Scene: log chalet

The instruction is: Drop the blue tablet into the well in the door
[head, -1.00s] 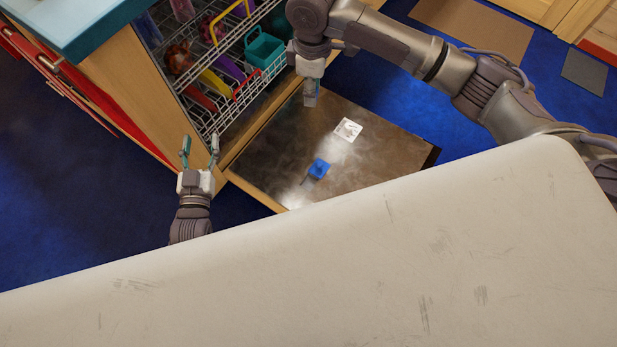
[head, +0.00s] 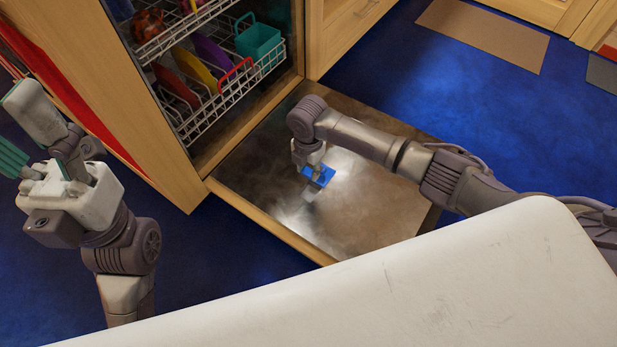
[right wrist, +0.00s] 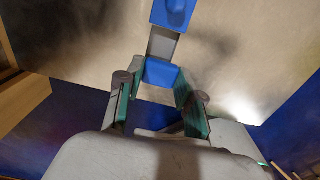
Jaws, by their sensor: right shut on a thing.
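My right gripper (head: 309,166) is low over the lowered dishwasher door (head: 375,205). In the right wrist view its fingers are shut on a small blue tablet (right wrist: 161,73), held between the fingertips. Just beyond it a blue well (right wrist: 175,12) with a recess and a grey flat part (right wrist: 162,44) shows on the door. In the head view the blue well (head: 322,176) is partly hidden by the gripper. Whether the tablet touches the well cannot be told. My left gripper (head: 28,150) is raised at the far left, with its fingers apart and empty.
The dishwasher racks (head: 225,90) hold plates and a teal basket (head: 258,38) behind the door. Blue floor with a brown mat (head: 485,32) lies at the right.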

